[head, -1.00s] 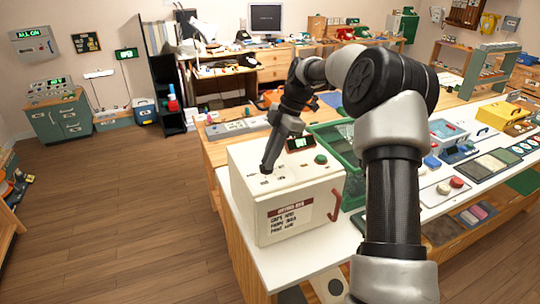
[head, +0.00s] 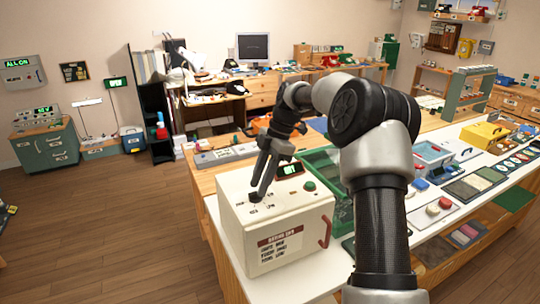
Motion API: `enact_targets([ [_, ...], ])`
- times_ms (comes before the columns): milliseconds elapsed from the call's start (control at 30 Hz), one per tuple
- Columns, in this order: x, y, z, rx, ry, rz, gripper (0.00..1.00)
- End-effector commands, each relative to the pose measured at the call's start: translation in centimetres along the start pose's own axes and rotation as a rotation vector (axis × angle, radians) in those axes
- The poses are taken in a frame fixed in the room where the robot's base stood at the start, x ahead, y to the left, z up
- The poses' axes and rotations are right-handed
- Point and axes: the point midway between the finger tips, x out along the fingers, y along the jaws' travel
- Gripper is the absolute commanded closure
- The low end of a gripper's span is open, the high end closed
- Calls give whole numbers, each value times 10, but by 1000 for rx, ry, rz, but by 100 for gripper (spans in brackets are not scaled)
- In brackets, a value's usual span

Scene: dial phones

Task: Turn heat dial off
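A cream box (head: 238,212) with a red side handle (head: 325,232) and a dark red label on its front stands on the white worktop. Its top carries dark dial markings, a small green-lit display (head: 291,169) and a green button (head: 310,186). My gripper (head: 258,195) points down at the left part of the top, with its fingertips at or just above a small dark knob (head: 254,200) there, which may be the heat dial. The fingers partly cover the markings, so the dial's setting cannot be read. Whether the fingers touch the knob is unclear.
A green crate (head: 322,165) stands right behind the box, partly behind my arm. Red and white buttons (head: 440,206) and several panels lie farther right on the worktop. A wooden bench (head: 200,178) is behind. The floor (head: 100,230) to the left is clear.

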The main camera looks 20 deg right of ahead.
Motion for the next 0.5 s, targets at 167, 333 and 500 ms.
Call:
enact_targets([
  [167, -40, 1, 0, 1, -2, 6, 70],
  [333, -84, 1, 0, 0, -2, 6, 70],
  [500, -123, 1, 0, 0, -1, 5, 70],
])
